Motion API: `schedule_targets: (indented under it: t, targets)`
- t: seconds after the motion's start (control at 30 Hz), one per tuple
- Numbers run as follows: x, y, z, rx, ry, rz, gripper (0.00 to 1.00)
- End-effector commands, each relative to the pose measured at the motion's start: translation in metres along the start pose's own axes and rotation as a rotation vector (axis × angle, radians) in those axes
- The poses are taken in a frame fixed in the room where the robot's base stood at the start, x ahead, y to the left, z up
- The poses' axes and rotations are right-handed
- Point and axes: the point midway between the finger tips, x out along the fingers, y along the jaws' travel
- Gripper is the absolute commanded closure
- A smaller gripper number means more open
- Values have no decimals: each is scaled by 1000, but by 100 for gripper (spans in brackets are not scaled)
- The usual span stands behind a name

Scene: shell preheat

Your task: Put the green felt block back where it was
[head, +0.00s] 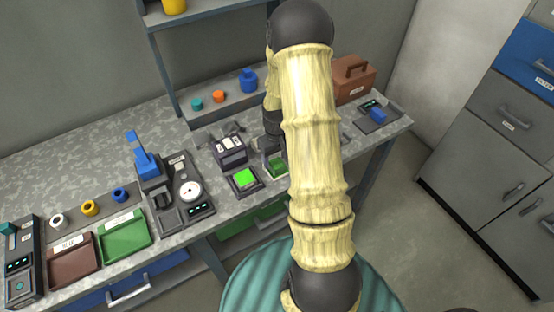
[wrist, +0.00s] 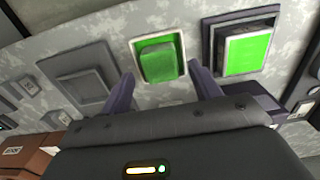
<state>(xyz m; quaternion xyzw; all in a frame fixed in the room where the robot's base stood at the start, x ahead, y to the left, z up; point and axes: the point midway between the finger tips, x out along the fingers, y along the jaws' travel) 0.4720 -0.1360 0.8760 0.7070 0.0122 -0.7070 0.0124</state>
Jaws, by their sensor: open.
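The green felt block (wrist: 159,66) sits inside a small white-rimmed square holder (wrist: 182,45) with a green floor, in the wrist view. In the head view the block (head: 278,166) shows just left of my arm, partly hidden. My gripper (wrist: 162,73) is open and empty, with one finger on each side of the block's near end. I cannot tell whether the fingers touch the holder. In the head view my gripper is mostly hidden behind my arm.
A dark-framed bright green pad (wrist: 246,54) lies right of the holder in the wrist view. A grey square plate (wrist: 84,86) lies left of it, bare.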

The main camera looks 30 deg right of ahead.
Motion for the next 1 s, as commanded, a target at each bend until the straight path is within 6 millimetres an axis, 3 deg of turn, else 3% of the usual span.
schedule_targets:
  t: [0.53,0.7,1.0]
  targets:
    - [-94,0,0,1,3,1,37]
    - [-105,0,0,0,0,0,37]
    - [-105,0,0,0,-1,0,37]
